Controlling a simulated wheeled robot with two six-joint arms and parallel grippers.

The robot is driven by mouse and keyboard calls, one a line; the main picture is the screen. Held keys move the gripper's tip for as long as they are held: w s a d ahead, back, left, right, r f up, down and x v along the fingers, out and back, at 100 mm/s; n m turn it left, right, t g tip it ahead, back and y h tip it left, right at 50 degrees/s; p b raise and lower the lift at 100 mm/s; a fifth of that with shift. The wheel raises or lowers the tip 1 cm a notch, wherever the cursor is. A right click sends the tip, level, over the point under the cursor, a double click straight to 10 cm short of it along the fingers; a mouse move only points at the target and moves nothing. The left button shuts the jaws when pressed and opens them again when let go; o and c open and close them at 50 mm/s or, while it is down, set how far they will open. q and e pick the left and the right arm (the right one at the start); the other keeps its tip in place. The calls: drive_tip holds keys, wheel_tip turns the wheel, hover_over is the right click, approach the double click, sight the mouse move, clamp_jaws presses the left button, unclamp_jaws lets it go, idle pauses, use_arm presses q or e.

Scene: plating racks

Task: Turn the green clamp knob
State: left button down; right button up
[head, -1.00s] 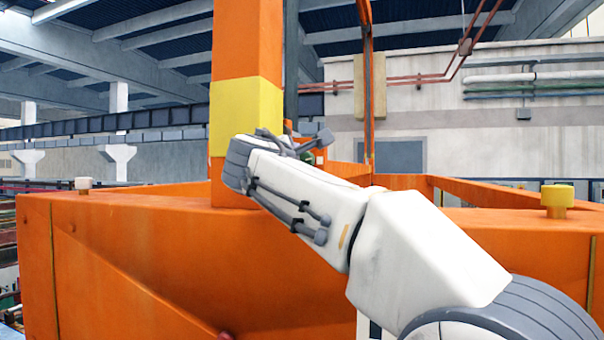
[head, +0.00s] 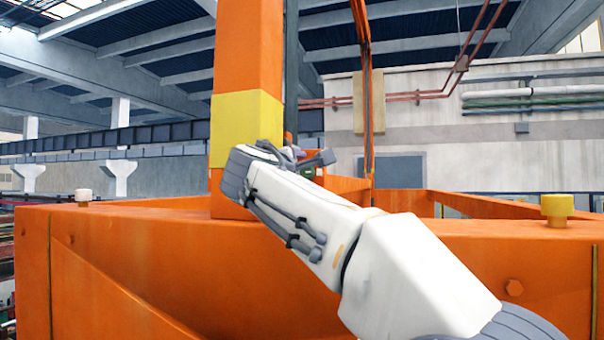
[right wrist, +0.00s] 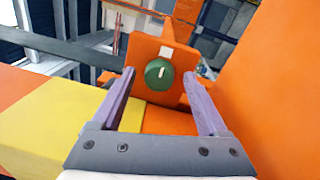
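The green clamp knob (right wrist: 159,73) shows in the right wrist view as a round green disc with a white mark, on an orange plate (right wrist: 146,50). A small part of the knob (head: 308,172) shows in the head view, mostly hidden behind my right gripper. My right gripper (right wrist: 155,85) is open. Its two purple-grey fingers stand apart, with the knob between and beyond their tips in the picture. I cannot tell whether they touch it, and nothing is seen held. In the head view the right gripper (head: 305,158) points away from me, beside the orange post. My left gripper is not in view.
An orange post with a yellow band (head: 246,130) stands close by my right wrist. A wide orange frame (head: 150,262) lies below the arm. A yellow knob (head: 557,208) stands on the frame at the right, and a small white-topped peg (head: 84,196) at the left.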

drive_tip(key=b+v, duration=0.4)
drive_tip(key=v, duration=0.5)
drive_tip(key=shift+s+a+f+b, duration=0.15)
drive_tip(key=shift+s+a+b, duration=0.05)
drive_tip(key=shift+s+b, duration=0.1)
drive_tip(key=shift+s, duration=0.4)
